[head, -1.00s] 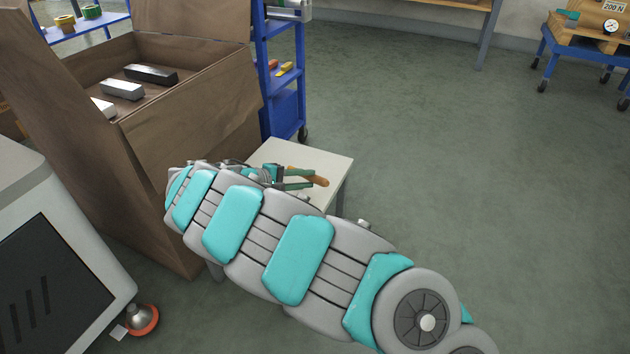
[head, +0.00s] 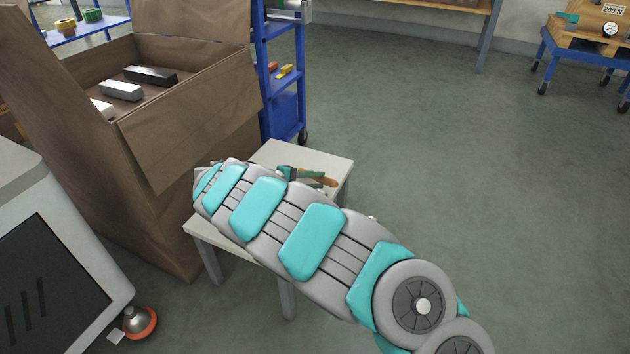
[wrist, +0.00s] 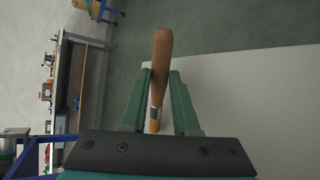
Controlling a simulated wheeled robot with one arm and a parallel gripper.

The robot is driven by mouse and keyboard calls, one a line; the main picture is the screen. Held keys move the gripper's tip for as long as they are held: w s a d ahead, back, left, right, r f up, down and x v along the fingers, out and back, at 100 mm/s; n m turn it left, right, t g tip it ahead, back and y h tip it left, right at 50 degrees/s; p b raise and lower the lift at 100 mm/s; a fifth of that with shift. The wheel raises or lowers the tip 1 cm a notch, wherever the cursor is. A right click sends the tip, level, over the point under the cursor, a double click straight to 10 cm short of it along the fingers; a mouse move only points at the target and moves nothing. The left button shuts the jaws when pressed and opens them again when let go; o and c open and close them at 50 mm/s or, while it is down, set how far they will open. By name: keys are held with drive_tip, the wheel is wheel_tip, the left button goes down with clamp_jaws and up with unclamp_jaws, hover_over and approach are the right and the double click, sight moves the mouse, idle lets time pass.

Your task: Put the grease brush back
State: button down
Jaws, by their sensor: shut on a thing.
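In the head view, the brush's handle (head: 322,181) shows just right of my green gripper fingers (head: 303,174), over the small white table (head: 298,153). My arm hides the rest of the brush there. I cannot tell whether the brush touches the tabletop.
A brown box (head: 195,115) with an open top stands left of the table, holding several bars. A blue shelf cart (head: 283,100) stands behind the table. An orange-rimmed metal lamp-like object (head: 139,322) lies on the floor at lower left.

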drive_tip(key=c, duration=0.7)
unclamp_jaws()
drive_tip(key=shift+o, duration=0.2)
